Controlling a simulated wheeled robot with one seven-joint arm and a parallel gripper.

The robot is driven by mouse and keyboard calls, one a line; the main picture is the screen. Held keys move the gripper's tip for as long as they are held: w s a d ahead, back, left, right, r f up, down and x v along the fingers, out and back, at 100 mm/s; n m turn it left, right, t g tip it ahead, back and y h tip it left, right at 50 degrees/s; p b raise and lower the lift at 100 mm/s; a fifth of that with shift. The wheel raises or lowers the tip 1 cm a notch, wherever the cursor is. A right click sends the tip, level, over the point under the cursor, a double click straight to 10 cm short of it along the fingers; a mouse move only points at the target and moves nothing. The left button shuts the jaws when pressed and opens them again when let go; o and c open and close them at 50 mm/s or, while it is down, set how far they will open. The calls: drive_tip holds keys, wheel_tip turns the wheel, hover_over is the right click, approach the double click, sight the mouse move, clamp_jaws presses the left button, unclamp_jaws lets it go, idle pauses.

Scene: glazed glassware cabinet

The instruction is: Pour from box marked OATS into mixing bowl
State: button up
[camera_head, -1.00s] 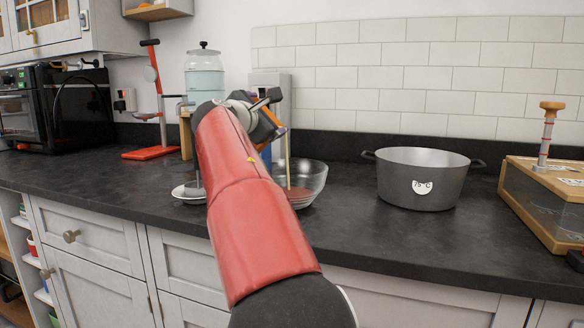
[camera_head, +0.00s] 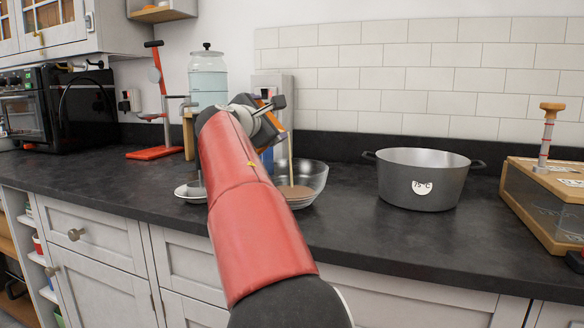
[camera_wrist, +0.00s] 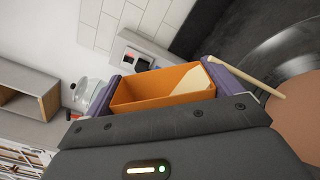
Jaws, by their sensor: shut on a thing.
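My gripper (camera_head: 262,112) is shut on an orange open-topped box (camera_wrist: 150,92), with a finger on either side of it in the wrist view. The box is tilted, with some cream-coloured contents in one corner. No lettering is readable on it. A thin pale stream (camera_head: 290,150) falls from the box into the clear glass mixing bowl (camera_head: 318,180). Brown contents lie in the bowl. The bowl stands on the counter below and to the right of my gripper. My arm hides most of the box in the head view, and part of the bowl's left side is covered.
A grey pot (camera_head: 420,185) stands right of the bowl, beside a wooden-framed case (camera_head: 548,205). A small white dish (camera_head: 187,191) sits left of my arm. Behind are a glass dispenser (camera_head: 207,80) and a red-based stand (camera_head: 154,153). The front counter is clear.

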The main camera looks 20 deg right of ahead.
drive_tip(key=shift+s+d+f+m, duration=0.15)
drive_tip(key=shift+f+m, duration=0.25)
drive_tip(key=shift+m, duration=0.2)
idle(1.0)
drive_tip(key=shift+s+d+f+m, duration=0.1)
drive_tip(key=shift+d+m, duration=0.05)
drive_tip(key=shift+m, duration=0.45)
idle(1.6)
